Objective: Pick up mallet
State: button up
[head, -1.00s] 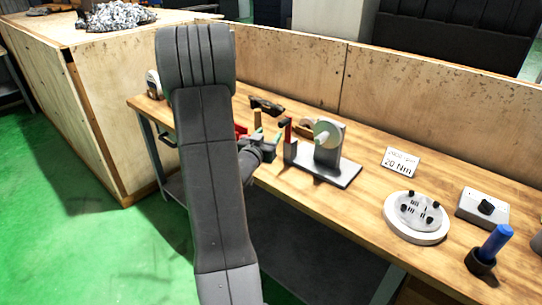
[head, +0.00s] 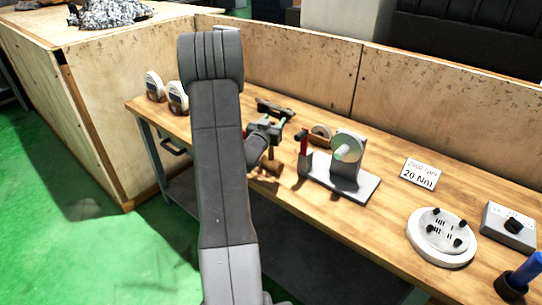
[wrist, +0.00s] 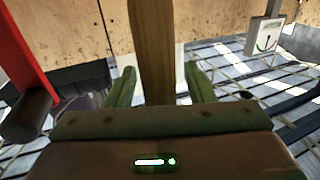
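The mallet stands with its wooden head (head: 266,168) on the bench and its handle upright, partly hidden by my gripper in the head view. My gripper (head: 272,128) is beside the upper handle. In the wrist view the wooden handle (wrist: 153,45) rises between the two green fingers of my gripper (wrist: 161,88). The fingers are apart, with a gap visible on each side of the handle. The mallet head is hidden in the wrist view.
A grey stand with a disc (head: 348,150) and a red upright (head: 303,155) are close on the right. The red part (wrist: 28,65) is near in the wrist view. Two dial gauges (head: 153,87) (head: 177,97) stand left. A sign (head: 419,173) and round plate (head: 441,237) are farther right.

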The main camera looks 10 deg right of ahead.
grip_shut()
